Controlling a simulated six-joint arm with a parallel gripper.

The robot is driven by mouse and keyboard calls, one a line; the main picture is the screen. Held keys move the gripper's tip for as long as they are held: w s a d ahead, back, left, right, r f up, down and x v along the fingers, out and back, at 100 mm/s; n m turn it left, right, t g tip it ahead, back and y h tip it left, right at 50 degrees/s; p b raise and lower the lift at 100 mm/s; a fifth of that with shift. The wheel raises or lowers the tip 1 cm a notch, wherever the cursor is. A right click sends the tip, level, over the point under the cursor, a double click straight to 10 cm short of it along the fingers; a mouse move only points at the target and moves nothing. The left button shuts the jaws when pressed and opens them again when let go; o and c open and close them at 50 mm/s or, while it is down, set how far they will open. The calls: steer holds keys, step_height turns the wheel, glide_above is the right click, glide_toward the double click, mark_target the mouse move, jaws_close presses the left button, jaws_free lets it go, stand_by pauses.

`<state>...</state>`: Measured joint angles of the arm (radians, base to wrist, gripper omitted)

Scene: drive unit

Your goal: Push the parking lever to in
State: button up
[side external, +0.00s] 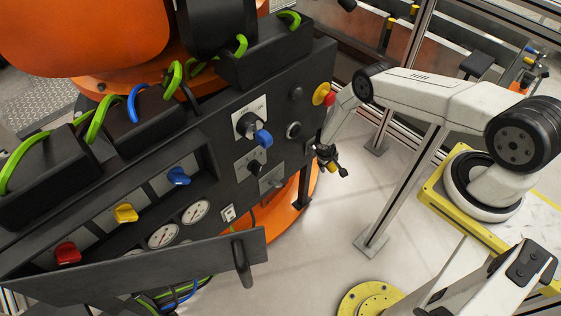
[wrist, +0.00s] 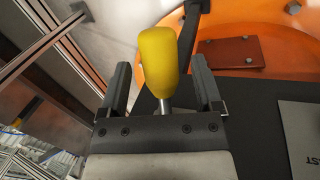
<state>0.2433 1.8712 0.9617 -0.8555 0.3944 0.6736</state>
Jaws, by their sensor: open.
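A lever with a yellow knob (wrist: 159,58) on a metal shaft stands between the two fingers of my gripper (wrist: 161,82) in the wrist view. I take it for the parking lever; no label on it can be read. The fingers are open, with visible gaps on both sides of the knob, so it is not gripped. In the side external view my gripper (side external: 332,163) is at the right edge of the black control panel (side external: 222,128), below the red and yellow button. The lever is too small and partly hidden there to make out clearly.
The panel carries a blue-handled switch (side external: 263,138), a red and yellow button (side external: 323,94), gauges (side external: 195,212) and red, yellow and blue valve handles. A hinged flap (side external: 150,262) hangs open below. An orange housing (wrist: 245,55) lies close behind the lever.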

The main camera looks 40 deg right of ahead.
steer(key=shift+x, duration=0.8)
jaws_close()
